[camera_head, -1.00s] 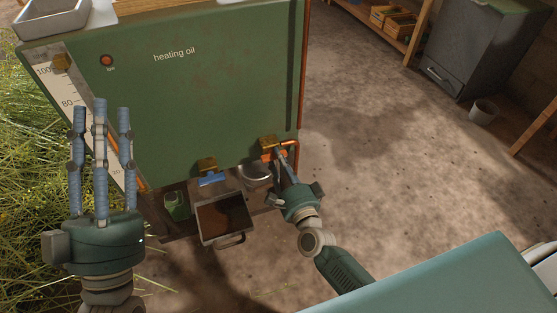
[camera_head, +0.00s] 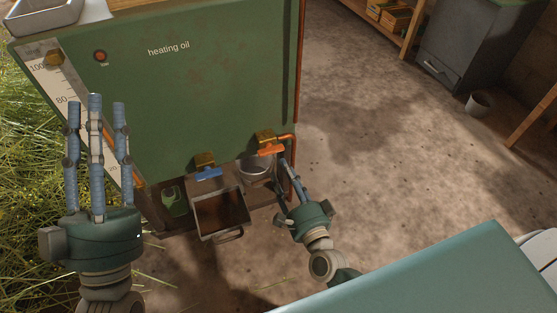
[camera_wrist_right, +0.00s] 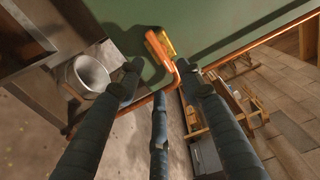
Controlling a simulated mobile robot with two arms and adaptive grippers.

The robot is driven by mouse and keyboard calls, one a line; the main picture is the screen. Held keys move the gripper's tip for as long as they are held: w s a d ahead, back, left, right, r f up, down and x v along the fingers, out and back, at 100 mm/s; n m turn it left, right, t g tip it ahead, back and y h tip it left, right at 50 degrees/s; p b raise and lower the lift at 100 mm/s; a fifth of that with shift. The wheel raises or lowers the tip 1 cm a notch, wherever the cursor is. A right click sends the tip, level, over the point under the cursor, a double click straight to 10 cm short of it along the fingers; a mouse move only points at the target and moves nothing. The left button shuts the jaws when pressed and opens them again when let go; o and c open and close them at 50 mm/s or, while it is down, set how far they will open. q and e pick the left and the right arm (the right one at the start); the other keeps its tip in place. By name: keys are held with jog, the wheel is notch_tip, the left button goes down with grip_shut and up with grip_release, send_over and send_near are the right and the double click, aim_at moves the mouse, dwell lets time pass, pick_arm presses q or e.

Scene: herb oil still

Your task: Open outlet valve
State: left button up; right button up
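A brass valve (camera_head: 264,136) with an orange lever (camera_head: 271,149) sits low on the right of the green "heating oil" panel (camera_head: 200,100). A second brass valve (camera_head: 204,160) with a blue lever (camera_head: 208,174) is to its left. I cannot tell which is the outlet valve. My right gripper (camera_head: 282,171) is open and empty, just below and right of the orange lever. In the right wrist view the orange lever (camera_wrist_right: 158,47) lies beyond my spread fingers (camera_wrist_right: 160,78), apparently apart from them. My left gripper (camera_head: 95,101) is open and empty, fingers up, in front of the gauge.
A small metal pot (camera_head: 253,169) stands below the orange lever. An open metal box (camera_head: 221,211) and a green glass vessel (camera_head: 172,200) are below the blue one.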

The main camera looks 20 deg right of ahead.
jog(key=shift+s+d, duration=0.1)
jog(key=shift+s, duration=2.2)
